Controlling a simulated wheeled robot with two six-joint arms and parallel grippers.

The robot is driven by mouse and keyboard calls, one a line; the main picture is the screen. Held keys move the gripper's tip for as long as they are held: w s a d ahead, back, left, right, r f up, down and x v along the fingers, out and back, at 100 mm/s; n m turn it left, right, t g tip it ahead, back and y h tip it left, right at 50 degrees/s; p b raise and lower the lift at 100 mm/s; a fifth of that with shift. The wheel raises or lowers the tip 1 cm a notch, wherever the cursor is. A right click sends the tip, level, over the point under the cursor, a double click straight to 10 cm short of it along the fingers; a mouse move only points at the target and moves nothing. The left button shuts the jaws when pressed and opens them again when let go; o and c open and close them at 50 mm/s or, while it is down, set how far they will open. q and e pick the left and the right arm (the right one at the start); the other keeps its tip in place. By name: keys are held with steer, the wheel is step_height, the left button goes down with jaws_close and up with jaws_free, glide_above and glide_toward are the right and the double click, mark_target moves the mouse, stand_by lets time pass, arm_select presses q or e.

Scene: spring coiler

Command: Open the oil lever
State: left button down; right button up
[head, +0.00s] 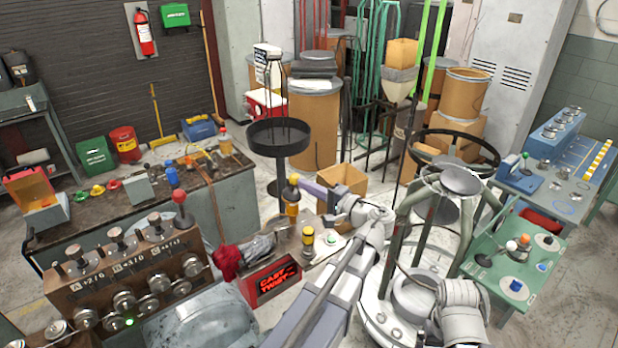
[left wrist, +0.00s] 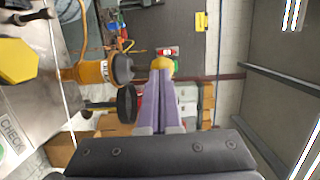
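The oiler (head: 292,205) is an amber cup with a dark cap, standing on the bench beside the coiler. It also shows in the left wrist view (left wrist: 92,72), lying sideways in the picture. A yellow knob (left wrist: 162,63) shows right at the tips of my left gripper (left wrist: 165,76). Whether the tips touch the knob is hard to tell. In the head view my left gripper (head: 304,186) reaches in from the right side of the oiler, near its top. Its purple fingers lie close together and look shut, with nothing clearly between them. My right gripper is not in view.
A second yellow-and-black fitting (head: 308,240) stands close below the oiler. A red "Cast Twist" box (head: 271,281) and a red cloth (head: 228,262) lie near. A black round tray on a stand (head: 278,138) rises behind. A cardboard box (head: 342,180) stands behind the gripper.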

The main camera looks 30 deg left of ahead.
arm_select(q)
steer(key=a+r+h+p, duration=0.1)
steer(key=p, duration=0.2)
steer(key=w+a+r+h+p, duration=0.1)
steer(key=h+p, duration=0.1)
steer(key=p, duration=0.2)
steer(key=a+r+g+h+p, duration=0.1)
steer(key=p, duration=0.2)
steer(key=shift+w+a+r+m+h+p, duration=0.1)
steer(key=shift+w+a+m+h+p, duration=0.2)
steer(key=shift+w+a+f+h, duration=0.15)
steer(key=shift+a+f+h, duration=0.1)
steer(key=shift+a+h, duration=0.05)
steer(key=shift+a, duration=0.25)
arm_select(e)
step_height(320, 180, up, 12)
steer(key=shift+r, duration=0.2)
arm_select(q)
steer(key=shift+w+a, duration=0.1)
steer(key=shift+r+p, duration=0.15)
steer(key=shift+p, duration=0.15)
